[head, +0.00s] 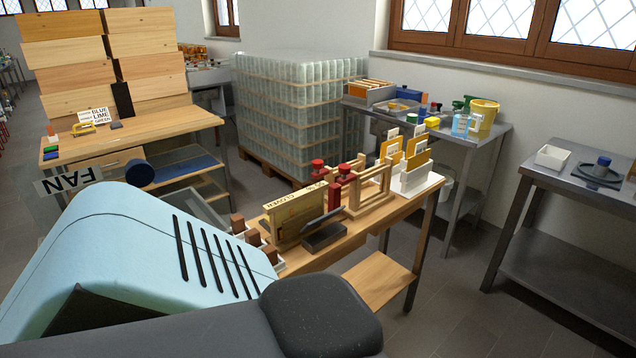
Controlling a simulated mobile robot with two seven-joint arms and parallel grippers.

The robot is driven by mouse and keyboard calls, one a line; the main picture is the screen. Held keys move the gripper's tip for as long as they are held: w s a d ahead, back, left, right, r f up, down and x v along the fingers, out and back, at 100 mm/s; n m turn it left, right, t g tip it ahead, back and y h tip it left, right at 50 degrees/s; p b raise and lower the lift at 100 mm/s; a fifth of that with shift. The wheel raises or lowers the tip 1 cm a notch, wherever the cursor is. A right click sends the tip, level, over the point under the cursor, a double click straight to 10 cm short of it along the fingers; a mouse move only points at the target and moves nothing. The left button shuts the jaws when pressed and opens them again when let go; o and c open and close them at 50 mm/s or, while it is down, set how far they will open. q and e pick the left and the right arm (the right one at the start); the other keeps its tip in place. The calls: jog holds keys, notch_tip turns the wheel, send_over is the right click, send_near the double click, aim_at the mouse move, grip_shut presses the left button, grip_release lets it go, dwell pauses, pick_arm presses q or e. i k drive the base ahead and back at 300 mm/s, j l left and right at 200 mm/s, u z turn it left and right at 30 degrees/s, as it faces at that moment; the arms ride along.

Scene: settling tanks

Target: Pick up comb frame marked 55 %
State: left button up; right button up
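More comb frames, orange-yellow with white tags (416,146), stand in a white holder (414,181) at the bench's far right end. The tags are too small to read, so I cannot tell which frame is marked 55 %. Neither of my grippers shows in the head view. A dark grey rounded part (320,315) fills the bottom middle and looks like part of my own arm.
A light blue slotted housing (150,250) covers the lower left, hiding the bench's near end. A wooden rack (368,190), red-topped items (345,172) and a dark block (324,237) crowd the bench (385,229). Metal tables (560,185) stand right; a jar pallet (290,115) stands behind. Floor between shows clear.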

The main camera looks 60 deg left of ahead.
aim_at(285, 208)
jog(key=i+u, duration=0.45)
jog(key=i+l+u, duration=0.15)
jog(key=i+u, duration=0.3)
jog(key=i, duration=0.15)
jog(key=i+l+u, duration=0.1)
jog(key=i+u, duration=0.15)
jog(key=u, duration=0.15)
jog(key=i+l+u, duration=0.15)
jog(key=u, duration=0.2)
jog(key=i+l+u, duration=0.2)
jog(key=u, duration=0.2)
jog(key=i+l+u, duration=0.15)
jog(key=u, duration=0.2)
jog(key=i+l+u, duration=0.15)
jog(key=u, duration=0.25)
jog(key=i+l+u, duration=0.1)
jog(key=l+u, duration=0.25)
jog(key=i+l+u, duration=0.25)
jog(key=l+u, duration=0.3)
